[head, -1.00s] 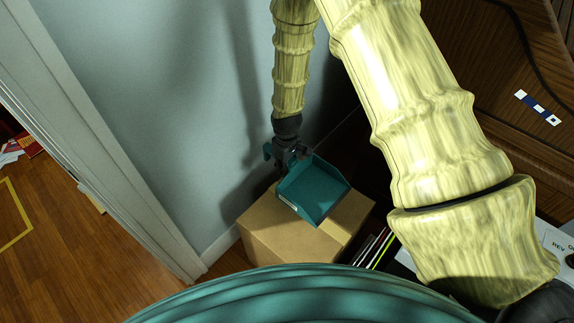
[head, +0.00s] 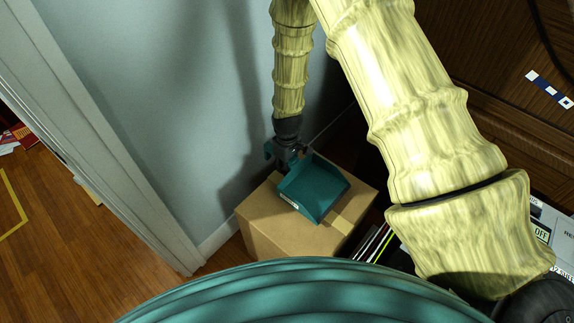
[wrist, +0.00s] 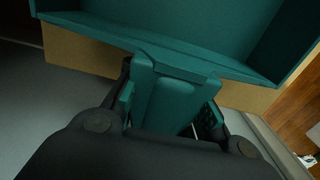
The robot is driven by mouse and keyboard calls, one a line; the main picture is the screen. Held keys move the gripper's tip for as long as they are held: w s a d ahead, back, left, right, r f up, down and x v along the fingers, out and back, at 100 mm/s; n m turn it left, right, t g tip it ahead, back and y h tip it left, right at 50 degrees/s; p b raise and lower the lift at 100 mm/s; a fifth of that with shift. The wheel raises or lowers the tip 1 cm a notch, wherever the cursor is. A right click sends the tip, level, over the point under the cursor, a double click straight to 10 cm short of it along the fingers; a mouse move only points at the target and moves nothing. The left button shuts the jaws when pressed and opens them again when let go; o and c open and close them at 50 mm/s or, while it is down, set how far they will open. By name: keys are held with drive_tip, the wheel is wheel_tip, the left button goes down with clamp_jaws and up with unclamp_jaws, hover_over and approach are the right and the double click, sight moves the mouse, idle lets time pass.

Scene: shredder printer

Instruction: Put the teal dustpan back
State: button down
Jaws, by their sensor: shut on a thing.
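The teal dustpan (head: 318,187) is at the cardboard box (head: 262,222), over its top, in the head view. My gripper (head: 287,158) is at the dustpan's back end, near the wall. In the wrist view my gripper (wrist: 168,105) is shut on the dustpan's teal handle, and the pan (wrist: 190,35) stretches across the top of the picture. Part of the box shows behind the pan there. I cannot tell whether the pan touches the box top.
A pale wall (head: 160,110) stands close behind my gripper, with a white door frame (head: 95,130) at left. Books or folders (head: 372,247) stand right of the box. A brown wooden cabinet (head: 500,90) is at right. Wood floor (head: 60,230) is open at left.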

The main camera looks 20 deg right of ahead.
drive_tip(key=shift+f, duration=0.55)
drive_tip(key=shift+f+b, duration=0.4)
drive_tip(key=shift+f, duration=0.15)
idle(0.3)
drive_tip(key=c, duration=1.2)
unclamp_jaws()
drive_tip(key=shift+o, duration=0.2)
